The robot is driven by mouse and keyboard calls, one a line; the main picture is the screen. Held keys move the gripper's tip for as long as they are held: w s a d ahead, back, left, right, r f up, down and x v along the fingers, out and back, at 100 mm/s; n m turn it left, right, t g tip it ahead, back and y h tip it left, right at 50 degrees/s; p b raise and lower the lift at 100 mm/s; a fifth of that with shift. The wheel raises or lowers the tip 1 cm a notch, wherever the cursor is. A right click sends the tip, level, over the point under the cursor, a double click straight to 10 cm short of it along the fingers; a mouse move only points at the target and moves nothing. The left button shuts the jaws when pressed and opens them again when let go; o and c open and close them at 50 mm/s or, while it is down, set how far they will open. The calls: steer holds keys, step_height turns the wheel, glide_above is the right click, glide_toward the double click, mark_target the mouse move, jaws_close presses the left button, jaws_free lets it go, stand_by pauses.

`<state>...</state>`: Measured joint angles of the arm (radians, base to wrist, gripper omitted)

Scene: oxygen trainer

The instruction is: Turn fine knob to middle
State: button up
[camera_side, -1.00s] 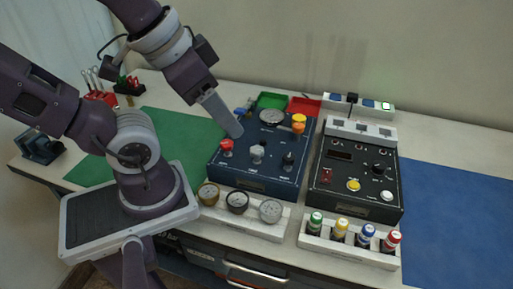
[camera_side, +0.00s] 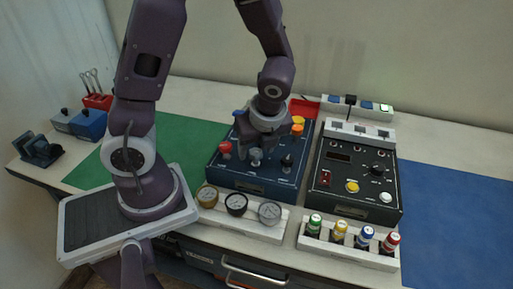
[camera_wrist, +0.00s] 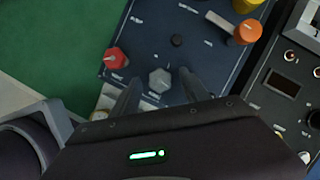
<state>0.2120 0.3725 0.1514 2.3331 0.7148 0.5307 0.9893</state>
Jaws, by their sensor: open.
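The blue panel box (camera_side: 235,178) carries a red knob (camera_side: 225,148) on the left, a grey knob (camera_side: 256,157) in the middle and a black knob (camera_side: 287,161) on the right. The labels are too small to tell which one is the fine knob. My gripper (camera_side: 257,143) points down over the panel. In the wrist view, my gripper (camera_wrist: 158,82) is open, its fingers on either side of the six-sided grey knob (camera_wrist: 160,80); I cannot tell whether they touch it. The red knob (camera_wrist: 115,59) is left of the fingers. The panel's round gauge is hidden.
Yellow and orange knobs (camera_side: 298,126) stand at the panel's back right. A black box (camera_side: 350,205) is close on the right. Three gauges (camera_side: 238,203) and a rack of several small bottles (camera_side: 341,232) are in front. The green mat (camera_side: 150,150) and blue mat (camera_side: 450,190) are mostly clear.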

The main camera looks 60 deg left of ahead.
steer(key=shift+a+f, duration=0.1)
steer(key=shift+f, duration=0.05)
jaws_close()
